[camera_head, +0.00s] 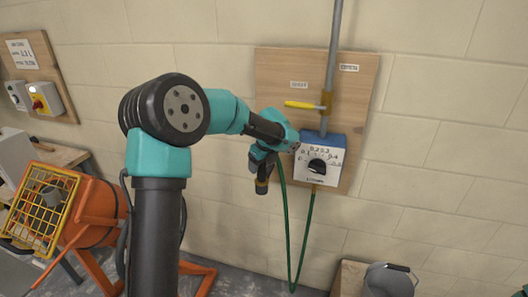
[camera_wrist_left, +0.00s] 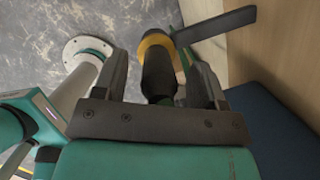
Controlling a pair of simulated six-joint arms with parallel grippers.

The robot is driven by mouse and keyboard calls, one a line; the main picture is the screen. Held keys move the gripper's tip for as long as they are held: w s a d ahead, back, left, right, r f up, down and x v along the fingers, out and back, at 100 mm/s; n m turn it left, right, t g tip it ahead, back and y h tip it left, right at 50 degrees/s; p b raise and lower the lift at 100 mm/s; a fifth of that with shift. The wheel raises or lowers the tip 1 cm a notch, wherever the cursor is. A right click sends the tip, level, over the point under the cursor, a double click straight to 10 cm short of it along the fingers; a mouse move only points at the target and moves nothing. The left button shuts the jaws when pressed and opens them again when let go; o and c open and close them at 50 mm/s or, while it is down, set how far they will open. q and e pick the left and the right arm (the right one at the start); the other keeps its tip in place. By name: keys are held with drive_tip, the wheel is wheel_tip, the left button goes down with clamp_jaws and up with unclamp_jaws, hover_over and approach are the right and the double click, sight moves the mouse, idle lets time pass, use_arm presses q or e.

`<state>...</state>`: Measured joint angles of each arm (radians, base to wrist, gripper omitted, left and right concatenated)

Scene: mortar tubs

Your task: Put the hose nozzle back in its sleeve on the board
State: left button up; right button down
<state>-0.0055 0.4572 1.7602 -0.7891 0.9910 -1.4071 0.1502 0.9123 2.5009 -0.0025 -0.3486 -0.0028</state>
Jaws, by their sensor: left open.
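The hose nozzle (camera_head: 263,185) is a dark cylinder with an orange band, pointing down in front of the board (camera_head: 285,75). My left gripper (camera_head: 262,160) is at the nozzle, near the board's lower left edge. In the left wrist view the nozzle (camera_wrist_left: 157,75) stands between the two spread fingers, with a gap showing on its left side. Its orange collar lies beyond the fingers, beside a flat black bar (camera_wrist_left: 215,30). I cannot tell whether that bar belongs to the nozzle or the board. The sleeve cannot be made out. My right gripper is not in view.
A blue-and-white dial box (camera_head: 318,160) is just right of the gripper, under a grey pipe (camera_head: 334,45) with a yellow lever (camera_head: 303,105). A green hose (camera_head: 288,225) loops down below. An orange mixer (camera_head: 95,215) stands left; a grey bucket (camera_head: 388,280) stands lower right.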

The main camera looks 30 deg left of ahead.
use_arm(q)
drive_tip(key=v, duration=1.7)
drive_tip(key=s+d+f+n+h, duration=0.2)
drive_tip(key=d+f+n, duration=0.2)
drive_tip(key=f, duration=1.2)
drive_tip(key=s+d+f+n+h, duration=0.1)
drive_tip(key=d+f+n+h, duration=0.25)
drive_tip(key=f, duration=1.25)
drive_tip(key=s+d+f+n, duration=0.2)
drive_tip(key=s+f+n, duration=0.6)
drive_tip(key=s+f, duration=0.2)
drive_tip(key=s+d+f+n+h, duration=0.1)
drive_tip(key=s+d+f+n, duration=0.1)
drive_tip(key=s+f+n, duration=0.5)
drive_tip(key=s+f, duration=0.4)
drive_tip(key=s, duration=0.2)
drive_tip(key=shift+d+n, duration=0.15)
drive_tip(key=shift+n, duration=0.2)
drive_tip(key=shift+h, duration=0.25)
